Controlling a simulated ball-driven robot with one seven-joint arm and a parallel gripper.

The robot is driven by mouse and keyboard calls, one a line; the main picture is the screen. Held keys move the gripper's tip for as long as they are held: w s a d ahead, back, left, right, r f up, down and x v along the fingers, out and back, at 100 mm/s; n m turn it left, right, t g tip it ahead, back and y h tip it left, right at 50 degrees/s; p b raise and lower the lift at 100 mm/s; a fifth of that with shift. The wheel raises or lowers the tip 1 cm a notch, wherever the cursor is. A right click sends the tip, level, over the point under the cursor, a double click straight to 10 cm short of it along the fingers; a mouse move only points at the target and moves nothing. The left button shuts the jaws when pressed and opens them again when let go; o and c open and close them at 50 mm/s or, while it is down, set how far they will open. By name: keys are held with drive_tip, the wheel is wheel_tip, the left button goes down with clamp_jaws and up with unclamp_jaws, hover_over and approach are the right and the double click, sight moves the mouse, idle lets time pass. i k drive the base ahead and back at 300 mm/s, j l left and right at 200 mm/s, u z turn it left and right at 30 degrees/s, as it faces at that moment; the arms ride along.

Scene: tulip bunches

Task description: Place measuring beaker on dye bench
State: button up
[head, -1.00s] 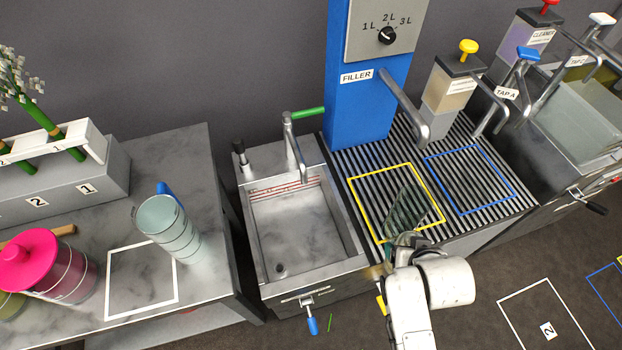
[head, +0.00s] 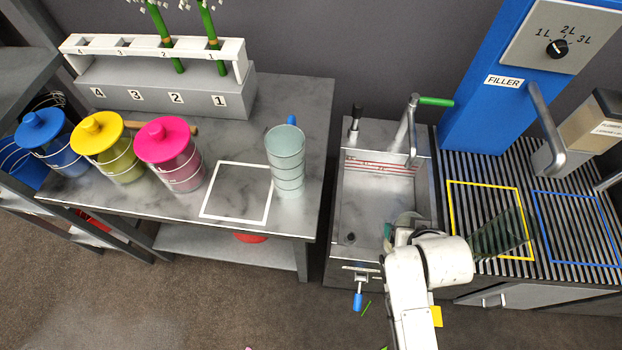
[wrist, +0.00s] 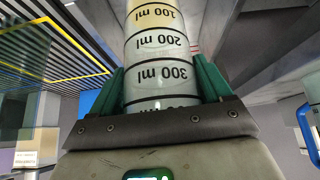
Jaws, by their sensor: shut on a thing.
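My gripper (head: 398,226) is over the front right part of the sink in the head view, and the arm partly hides it. In the wrist view its green fingers (wrist: 160,82) are shut around the measuring beaker (wrist: 160,45), a pale clear cylinder with black rings and ml marks. The head view hides most of the held beaker. The dye bench (head: 130,192) is the grey marbled bench at the left, apart from the gripper. It bears an empty white square outline (head: 211,216).
A clear ringed vessel (head: 286,160) stands right of the white outline. Pink (head: 170,155), yellow (head: 105,145) and blue (head: 45,140) lidded pots stand left of it. A stem rack (head: 150,85) is behind. The sink (head: 375,190) has a tall tap. A dark glass vessel (head: 497,238) is on the grate.

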sight(237, 201)
drive_tip(key=l+u, duration=1.05)
drive_tip(key=k, duration=0.05)
